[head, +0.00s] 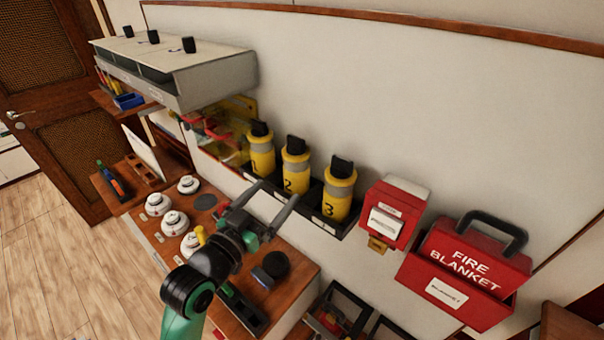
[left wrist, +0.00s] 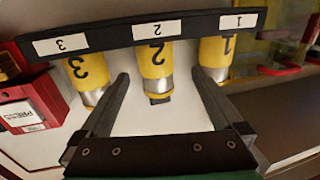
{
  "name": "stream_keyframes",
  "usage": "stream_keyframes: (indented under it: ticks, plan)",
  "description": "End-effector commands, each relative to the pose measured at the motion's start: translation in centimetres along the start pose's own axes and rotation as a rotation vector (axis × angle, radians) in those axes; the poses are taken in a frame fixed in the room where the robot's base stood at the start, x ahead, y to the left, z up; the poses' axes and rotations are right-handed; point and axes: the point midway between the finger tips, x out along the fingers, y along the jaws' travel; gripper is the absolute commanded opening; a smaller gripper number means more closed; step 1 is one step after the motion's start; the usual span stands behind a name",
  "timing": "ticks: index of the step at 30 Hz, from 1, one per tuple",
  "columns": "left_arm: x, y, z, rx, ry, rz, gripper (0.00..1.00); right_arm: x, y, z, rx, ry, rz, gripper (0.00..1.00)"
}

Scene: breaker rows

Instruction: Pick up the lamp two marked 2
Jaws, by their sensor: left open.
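The lamp marked 2 (head: 295,170) is a yellow cylinder with a grey band and a black top. It stands upright in a black wall rack between lamp 1 (head: 261,150) and lamp 3 (head: 339,190). My left gripper (head: 275,197) is open and empty, in front of and below the rack. In the left wrist view, which shows the lamps upside down, lamp 2 (left wrist: 155,65) appears between the two open fingers (left wrist: 163,85), apart from them. The rack edge hides the lamp's base. My right gripper is not in view.
The black rack (head: 325,227) has a raised front lip with number labels. A red call box (head: 394,212) and a fire blanket case (head: 465,268) hang to the right. Below, a wooden bench (head: 301,275) holds several white round detectors. A grey cabinet (head: 215,80) is at upper left.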

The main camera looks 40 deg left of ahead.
Motion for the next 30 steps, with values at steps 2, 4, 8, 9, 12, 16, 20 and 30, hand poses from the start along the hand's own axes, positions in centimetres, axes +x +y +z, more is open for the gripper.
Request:
stream_keyframes:
  ticks: [2, 4, 8, 9, 12, 16, 20, 30]
  plan:
    - [1.7, 0.1, 0.4, 0.0, 0.003, 0.001, 1.0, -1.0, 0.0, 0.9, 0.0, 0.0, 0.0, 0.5]
    - [2.9, 0.1, 0.4, 0.0, 0.004, 0.001, 1.0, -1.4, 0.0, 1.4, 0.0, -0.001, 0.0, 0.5]
    - [4.0, 0.1, 0.1, 0.0, 0.002, 0.001, 1.0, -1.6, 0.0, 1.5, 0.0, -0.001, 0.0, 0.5]
    - [4.1, 0.1, 0.1, 0.0, 0.002, 0.001, 1.0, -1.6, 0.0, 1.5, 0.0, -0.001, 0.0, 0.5]
    - [4.3, 0.1, 0.0, 0.0, 0.002, 0.001, 1.0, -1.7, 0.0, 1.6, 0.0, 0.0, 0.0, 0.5]
    - [6.2, 0.5, -0.3, 0.0, -0.001, 0.002, 1.0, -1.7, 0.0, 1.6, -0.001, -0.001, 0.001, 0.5]
    - [8.2, 0.6, -0.4, 0.0, 0.0, 0.001, 1.0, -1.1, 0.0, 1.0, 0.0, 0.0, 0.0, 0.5]
    - [9.2, 0.6, -0.1, 0.0, 0.002, 0.001, 0.98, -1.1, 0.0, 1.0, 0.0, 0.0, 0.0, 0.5]
